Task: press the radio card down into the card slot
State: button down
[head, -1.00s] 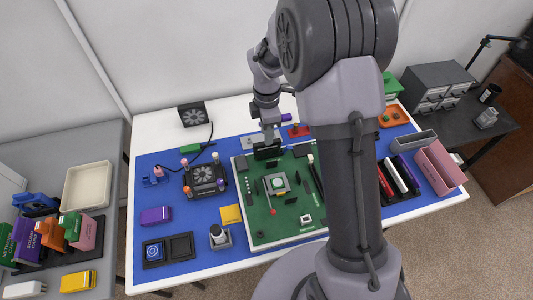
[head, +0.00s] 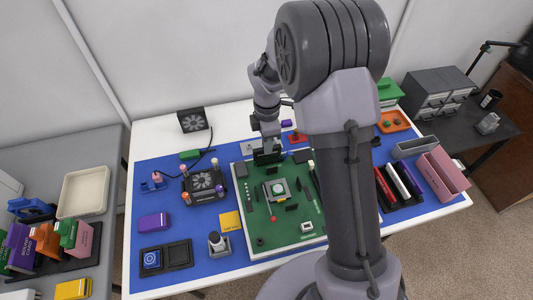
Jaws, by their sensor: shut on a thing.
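The green circuit board (head: 262,232) lies on the blue mat, with a square socket near its middle. My gripper (head: 268,158) is at the board's back edge, pointing down, its dark jaws low against the board. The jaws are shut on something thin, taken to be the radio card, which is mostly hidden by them. The card slot is hidden under the gripper. I cannot tell how deep the card sits.
A black fan cooler (head: 203,186) stands left of the board, with a yellow block (head: 230,221) in front of it. A dark rack of cards (head: 398,184) and a pink bin (head: 441,169) are on the right. My arm hides the board's right side.

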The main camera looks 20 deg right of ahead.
notch_tip(320, 180, up, 8)
jog(key=p, duration=0.7)
jog(key=shift+d+f+b, duration=0.15)
jog(key=shift+f+b, duration=0.35)
jog(key=shift+f, duration=0.4)
jog(key=shift+d+f+b, duration=0.2)
jog(key=shift+f+b, duration=0.3)
jog(key=shift+f, duration=0.4)
jog(key=shift+d+f+b, duration=0.15)
jog(key=shift+f+b, duration=0.35)
jog(key=shift+f, duration=0.4)
jog(key=shift+p, duration=0.4)
jog(key=shift+f+b, duration=0.75)
jog(key=shift+f, duration=0.55)
jog(key=c, duration=1.3)
grip_release()
jog(key=shift+c, duration=0.2)
